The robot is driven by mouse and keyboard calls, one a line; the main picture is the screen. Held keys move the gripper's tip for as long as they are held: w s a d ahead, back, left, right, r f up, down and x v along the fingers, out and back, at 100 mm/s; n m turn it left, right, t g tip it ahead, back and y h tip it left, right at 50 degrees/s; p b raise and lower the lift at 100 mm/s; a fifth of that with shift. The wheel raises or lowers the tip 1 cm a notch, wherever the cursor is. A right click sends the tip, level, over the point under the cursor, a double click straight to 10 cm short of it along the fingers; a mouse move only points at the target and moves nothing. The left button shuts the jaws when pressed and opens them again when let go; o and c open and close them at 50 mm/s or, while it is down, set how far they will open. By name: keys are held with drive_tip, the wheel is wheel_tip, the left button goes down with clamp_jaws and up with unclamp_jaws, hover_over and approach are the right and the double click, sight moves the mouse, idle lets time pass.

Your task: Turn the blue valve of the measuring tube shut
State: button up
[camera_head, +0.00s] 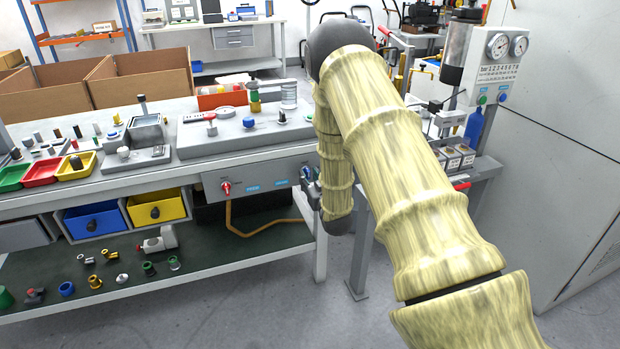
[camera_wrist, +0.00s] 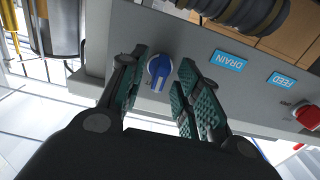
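The blue valve (camera_wrist: 159,70) is a small knob with a white pointer line on the grey front panel (camera_wrist: 215,92), left of the DRAIN label, in the wrist view. My gripper (camera_wrist: 163,60) is open, with one green-padded finger on each side of the knob. Gaps show between knob and pads, so I see no contact. In the head view my gripper (camera_head: 313,187) is at the panel's right end, and it and my arm largely hide the blue valve. A red valve (camera_wrist: 306,115) is by the FEED label; it also shows in the head view (camera_head: 225,187).
The grey bench (camera_head: 100,182) carries several small parts and coloured bins. An orange hose (camera_head: 231,218) hangs below the red valve over the lower shelf (camera_head: 205,262). A gauge stand (camera_head: 497,70) and side table stand to the right of my arm.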

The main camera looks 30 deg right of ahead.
drive_tip(key=v, duration=1.1)
drive_tip(key=shift+s, duration=0.15)
drive_tip(key=shift+f, duration=0.2)
